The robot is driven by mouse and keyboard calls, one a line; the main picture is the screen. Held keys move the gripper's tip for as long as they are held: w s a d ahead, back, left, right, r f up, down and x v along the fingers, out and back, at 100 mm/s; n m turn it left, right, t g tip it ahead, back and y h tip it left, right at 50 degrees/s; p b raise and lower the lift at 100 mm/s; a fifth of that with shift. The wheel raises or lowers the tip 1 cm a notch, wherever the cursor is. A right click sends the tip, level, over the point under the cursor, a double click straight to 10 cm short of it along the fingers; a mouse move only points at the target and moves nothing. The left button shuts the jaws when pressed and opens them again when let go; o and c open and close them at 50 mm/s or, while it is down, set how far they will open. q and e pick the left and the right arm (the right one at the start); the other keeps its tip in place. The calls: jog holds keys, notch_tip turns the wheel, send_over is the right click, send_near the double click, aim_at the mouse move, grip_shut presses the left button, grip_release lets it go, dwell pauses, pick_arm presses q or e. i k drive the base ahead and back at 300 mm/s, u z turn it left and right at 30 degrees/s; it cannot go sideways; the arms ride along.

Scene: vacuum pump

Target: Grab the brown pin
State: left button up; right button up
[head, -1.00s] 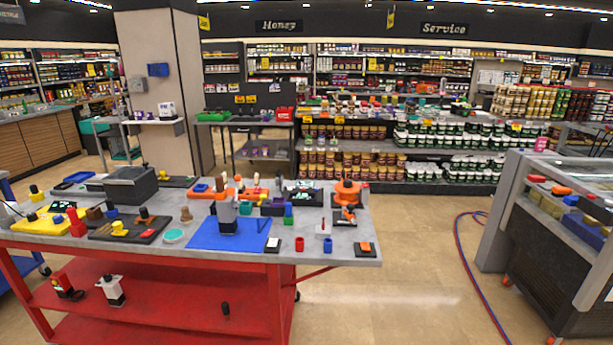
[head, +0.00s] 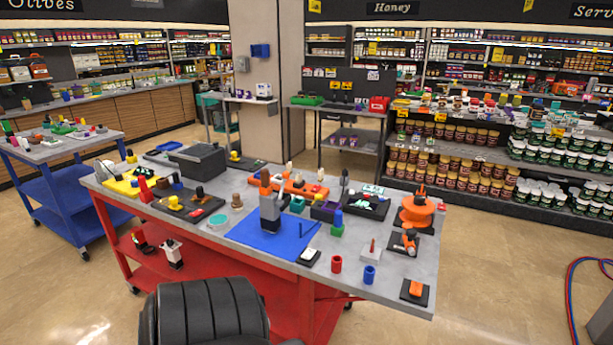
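A small brown pin-like piece (head: 236,201) stands upright on the grey top of the red workbench (head: 405,282), left of the blue mat (head: 252,240). It is small in the head view, and I cannot be sure it is the task's pin. Another dark brown piece (head: 177,182) stands farther left, behind the black tray with yellow parts. A grey pump-like device (head: 270,208) with a brownish top stands on the blue mat. Neither of my grippers is in view.
A dark ribbed shape, possibly mine, fills the bottom centre. A black box (head: 203,160) stands at the bench's back left. Red (head: 336,264) and blue (head: 370,274) cups stand near its front edge. A blue cart (head: 55,190) is at left. Floor is open at right.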

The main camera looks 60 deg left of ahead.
aim_at(264, 174)
jog(key=u, duration=0.25)
jog(key=i, duration=0.85)
jog(key=u, duration=1.15)
jog(key=i, duration=0.45)
jog(key=u, duration=0.4)
